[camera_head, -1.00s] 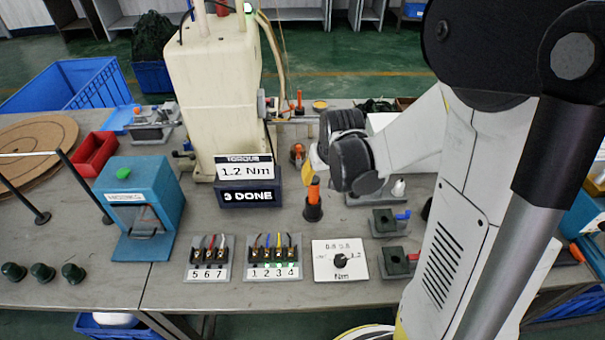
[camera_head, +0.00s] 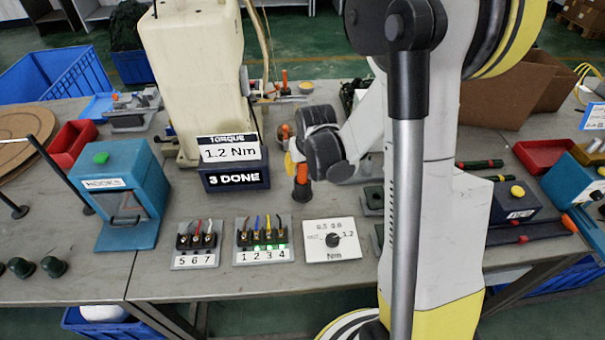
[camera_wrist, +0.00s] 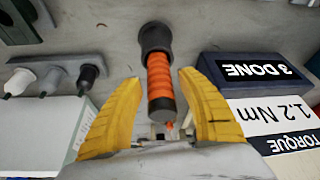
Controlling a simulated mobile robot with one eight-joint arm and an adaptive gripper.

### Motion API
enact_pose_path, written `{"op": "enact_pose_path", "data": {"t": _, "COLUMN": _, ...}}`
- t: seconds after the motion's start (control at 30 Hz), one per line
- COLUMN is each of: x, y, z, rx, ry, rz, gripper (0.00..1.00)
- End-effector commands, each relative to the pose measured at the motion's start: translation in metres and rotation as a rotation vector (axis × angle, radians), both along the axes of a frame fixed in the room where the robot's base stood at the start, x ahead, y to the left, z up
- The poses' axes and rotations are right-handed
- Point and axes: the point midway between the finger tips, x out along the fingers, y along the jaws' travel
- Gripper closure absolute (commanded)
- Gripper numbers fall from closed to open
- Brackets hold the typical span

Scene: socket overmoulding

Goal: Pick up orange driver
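The orange driver (camera_head: 302,176) stands upright in a black round holder (camera_head: 301,192) on the bench, just in front of my gripper (camera_head: 293,160). In the wrist view its orange ribbed handle (camera_wrist: 159,80) lies between the two yellow fingers of my gripper (camera_wrist: 159,82), with the black holder (camera_wrist: 155,38) beyond it. Gaps show between the handle and both fingers, so my gripper is open and not closed on it. In the head view my wrist hides part of the gripper.
The torque display (camera_head: 233,165) reads 1.2 Nm and 3 DONE; it stands left of the driver and close to one finger in the wrist view. A torque dial plate (camera_head: 330,240) and terminal blocks (camera_head: 262,241) lie in front. A grey rack (camera_wrist: 60,66) stands on the wrist view's left.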

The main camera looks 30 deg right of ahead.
Motion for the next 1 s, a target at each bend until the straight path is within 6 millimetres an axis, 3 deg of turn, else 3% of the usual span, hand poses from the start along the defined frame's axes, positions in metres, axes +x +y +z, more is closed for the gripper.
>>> {"op": "enact_pose_path", "data": {"t": 0.03, "x": 0.0, "y": 0.0, "z": 0.0, "rx": 0.0, "ry": 0.0, "rz": 0.0, "gripper": 0.72}}
{"op": "enact_pose_path", "data": {"t": 0.13, "x": 0.0, "y": 0.0, "z": 0.0, "rx": 0.0, "ry": 0.0, "rz": 0.0, "gripper": 1.0}}
{"op": "enact_pose_path", "data": {"t": 0.57, "x": 0.0, "y": 0.0, "z": 0.003, "rx": 0.0, "ry": -0.001, "rz": 0.0, "gripper": 1.0}}
{"op": "enact_pose_path", "data": {"t": 1.0, "x": 0.0, "y": 0.0, "z": 0.086, "rx": 0.0, "ry": 0.0, "rz": 0.0, "gripper": 1.0}}
